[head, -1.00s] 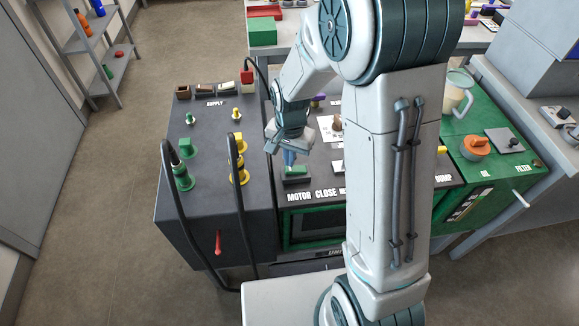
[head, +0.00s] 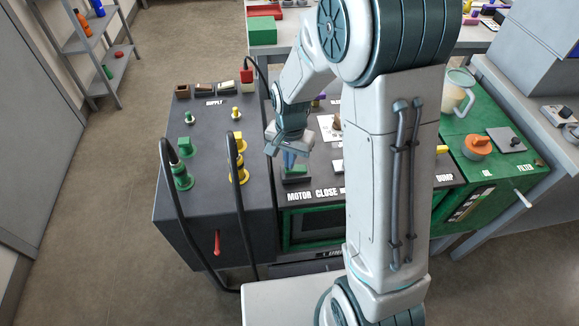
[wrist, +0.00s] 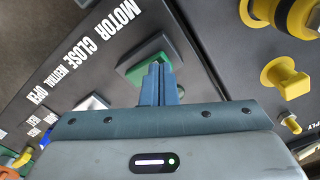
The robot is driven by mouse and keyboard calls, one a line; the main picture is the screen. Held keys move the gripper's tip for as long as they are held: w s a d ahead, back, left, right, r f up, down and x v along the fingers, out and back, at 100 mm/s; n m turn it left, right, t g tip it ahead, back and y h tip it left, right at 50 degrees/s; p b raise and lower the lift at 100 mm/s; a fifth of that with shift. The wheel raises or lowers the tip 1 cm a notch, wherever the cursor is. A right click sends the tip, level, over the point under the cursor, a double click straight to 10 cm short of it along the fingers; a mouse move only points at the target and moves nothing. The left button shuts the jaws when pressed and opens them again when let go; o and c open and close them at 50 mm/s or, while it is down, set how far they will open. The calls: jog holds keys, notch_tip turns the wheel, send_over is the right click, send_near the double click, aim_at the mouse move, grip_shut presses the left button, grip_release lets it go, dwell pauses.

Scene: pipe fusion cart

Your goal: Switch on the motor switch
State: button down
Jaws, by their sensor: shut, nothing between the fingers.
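The motor switch (head: 302,169) is a green rocker in a dark housing, above the white word MOTOR on the dark panel. It also shows in the wrist view (wrist: 146,58), partly hidden behind my fingers. My gripper (head: 290,165) is shut and empty, pointing down with its fingertips at the left part of the rocker. In the wrist view my gripper (wrist: 158,72) overlaps the near part of the rocker. The fingertips look to be on or just above it; I cannot tell whether they touch.
A pale switch (wrist: 92,102) sits beside the motor switch near CLOSE. Yellow fittings (wrist: 285,78) and green fittings (head: 181,177) stand on the left supply panel, with black hoses (head: 173,205) looping in front. My arm hides much of the panel's right part.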

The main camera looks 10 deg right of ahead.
jog(key=shift+f+b, duration=0.35)
jog(key=shift+f, duration=0.15)
jog(key=shift+r, duration=0.2)
jog(key=shift+r+p, duration=2.5)
jog(key=shift+r, duration=0.9)
jog(key=shift+d+r, duration=0.1)
jog(key=shift+r, duration=0.05)
jog(key=s+d+r+n+t, duration=0.1)
jog(key=s+d+r+n, duration=0.2)
jog(key=s+r, duration=0.4)
jog(key=s+d+r+n+t, duration=0.2)
jog(key=s+d+r+n, duration=0.1)
jog(key=s+d+r, duration=0.2)
jog(key=s+r, duration=0.2)
jog(key=s, duration=0.2)
jog(key=shift+s+d+r, duration=0.2)
jog(key=shift+d, duration=0.2)
